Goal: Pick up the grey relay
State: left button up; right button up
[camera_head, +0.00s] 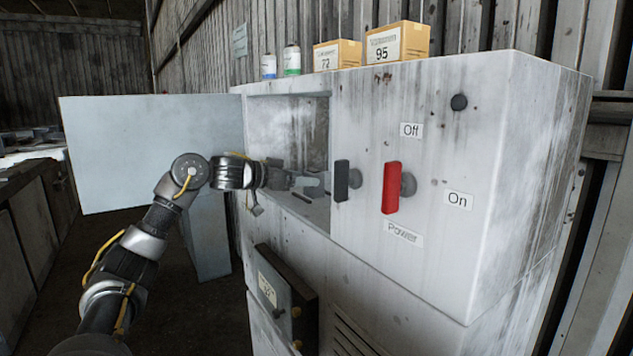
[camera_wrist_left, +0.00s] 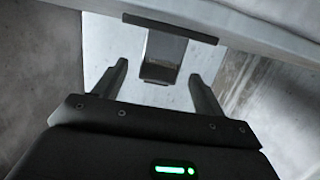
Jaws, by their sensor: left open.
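My left gripper (camera_head: 298,181) reaches through the open front of the white cabinet (camera_head: 440,110) into its upper compartment (camera_head: 288,125). In the left wrist view, the gripper (camera_wrist_left: 159,72) is open, with its two fingers apart. A grey block (camera_wrist_left: 161,58), apparently the grey relay, shows ahead between the fingertips, with a gap on each side. A dark bar (camera_wrist_left: 170,28) crosses at its upper end. In the head view, the fingertips and the block are small and partly merge, so contact there cannot be told. My right gripper is not in view.
The cabinet door (camera_head: 150,145) stands swung open to the left. A black handle (camera_head: 341,180) and a red power lever (camera_head: 391,188) stick out right of the opening. A dark box (camera_head: 284,300) projects below. Cartons (camera_head: 397,42) and bottles (camera_head: 291,60) stand on top.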

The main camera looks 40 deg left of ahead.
pick_arm(q)
jog(key=shift+s+r, duration=0.1)
jog(key=shift+s, duration=0.1)
jog(key=shift+r+p, duration=0.15)
jog(key=shift+p, duration=0.2)
jog(key=p+x, duration=0.3)
jog(key=x, duration=0.1)
jog(key=shift+w+d, duration=0.1)
jog(key=shift+w, duration=0.25)
jog(key=shift+w+f, duration=0.2)
jog(key=shift+f, duration=0.05)
jog(key=shift+s, duration=0.25)
jog(key=shift+c, duration=0.5)
jog(key=shift+w, duration=0.1)
jog(key=c, duration=1)
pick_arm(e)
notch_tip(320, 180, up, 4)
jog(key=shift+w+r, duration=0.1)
pick_arm(q)
jog(key=shift+r, duration=0.15)
